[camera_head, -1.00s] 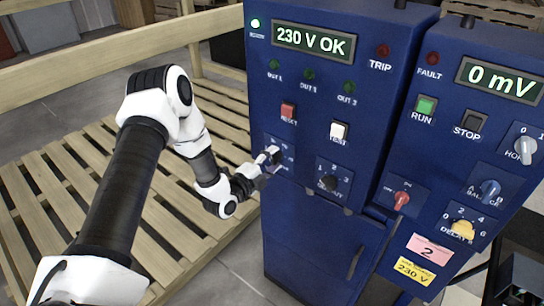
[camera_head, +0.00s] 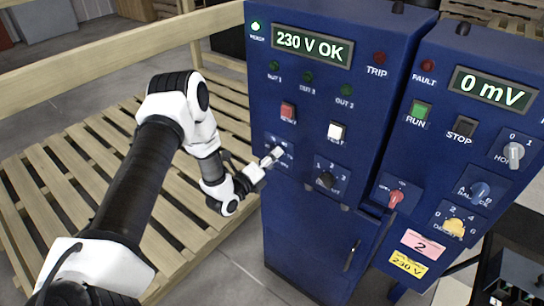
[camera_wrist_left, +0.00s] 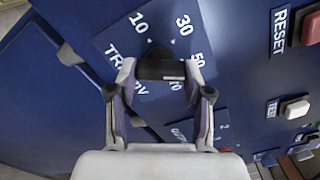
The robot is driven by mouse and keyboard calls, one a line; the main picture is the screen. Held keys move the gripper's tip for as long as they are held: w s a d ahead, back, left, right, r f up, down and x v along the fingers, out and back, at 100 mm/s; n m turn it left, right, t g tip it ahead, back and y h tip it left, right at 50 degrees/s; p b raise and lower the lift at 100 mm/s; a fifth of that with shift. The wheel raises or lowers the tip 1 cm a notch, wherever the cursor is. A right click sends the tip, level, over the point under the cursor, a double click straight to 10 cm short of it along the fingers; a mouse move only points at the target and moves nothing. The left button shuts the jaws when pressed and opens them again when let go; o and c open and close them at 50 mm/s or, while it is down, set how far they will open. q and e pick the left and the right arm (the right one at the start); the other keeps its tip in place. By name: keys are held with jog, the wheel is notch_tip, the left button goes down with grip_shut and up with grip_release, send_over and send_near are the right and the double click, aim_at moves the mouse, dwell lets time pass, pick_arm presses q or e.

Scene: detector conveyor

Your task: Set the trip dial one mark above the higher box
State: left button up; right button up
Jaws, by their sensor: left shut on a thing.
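The trip dial is a black knob (camera_wrist_left: 160,66) on a blue plate in the left wrist view. Marks 10, 30, 50 and 70 and the label TRIP mV stand around it. My left gripper (camera_wrist_left: 160,74) is shut on the knob, a fingertip on each side. In the head view my left gripper (camera_head: 272,157) reaches the lower left of the blue cabinet and mostly hides the dial. The knob's pointer cannot be read clearly. The mV display (camera_head: 496,87) on the right cabinet reads 0 mV.
Red RESET (camera_head: 288,112) and white TEST (camera_head: 336,132) buttons sit above and right of the dial. A black selector (camera_head: 326,179) is to its right. The right cabinet has a red switch (camera_head: 396,198) and a yellow DECADES knob (camera_head: 454,227). A wooden pallet (camera_head: 110,190) lies left.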

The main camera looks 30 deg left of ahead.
dwell(0.4)
pick_arm(q)
jog(key=o, duration=1.2)
jog(key=shift+c, duration=0.2)
jog(key=s, duration=1.2)
jog(key=shift+a, duration=0.45)
